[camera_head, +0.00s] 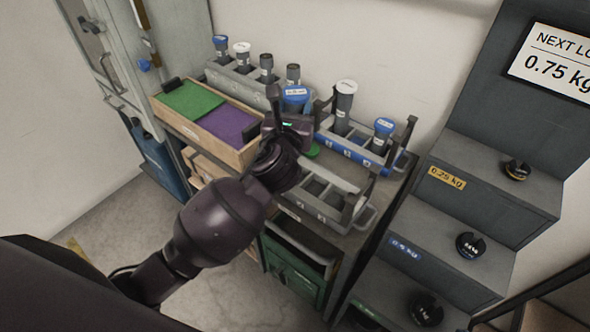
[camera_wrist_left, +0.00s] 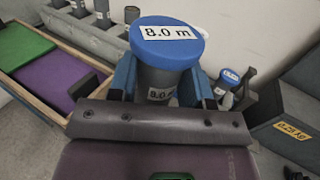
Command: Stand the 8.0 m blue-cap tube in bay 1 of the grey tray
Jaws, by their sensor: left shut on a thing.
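The 8.0 m blue-cap tube (camera_wrist_left: 167,45) stands roughly upright between the fingers of my left gripper (camera_wrist_left: 160,84), its label facing the wrist camera. In the head view its blue cap (camera_head: 296,94) shows above my left gripper (camera_head: 291,122), which is shut on the tube. The tube's lower end is hidden by the gripper. The grey tray (camera_head: 312,211) sits on the bench's front part, below and right of the gripper in the picture. Its visible bays look empty; my arm hides its left end, and its bay numbers are too small to read surely. My right gripper is not in view.
A blue tray (camera_head: 352,150) behind the grey one holds a white-cap tube (camera_head: 344,105) and a blue-cap tube (camera_head: 382,135). A grey rack (camera_head: 236,78) at the wall holds several tubes. A wooden box (camera_head: 199,127) with green and purple sections lies left. Dark weight steps (camera_head: 484,190) stand right.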

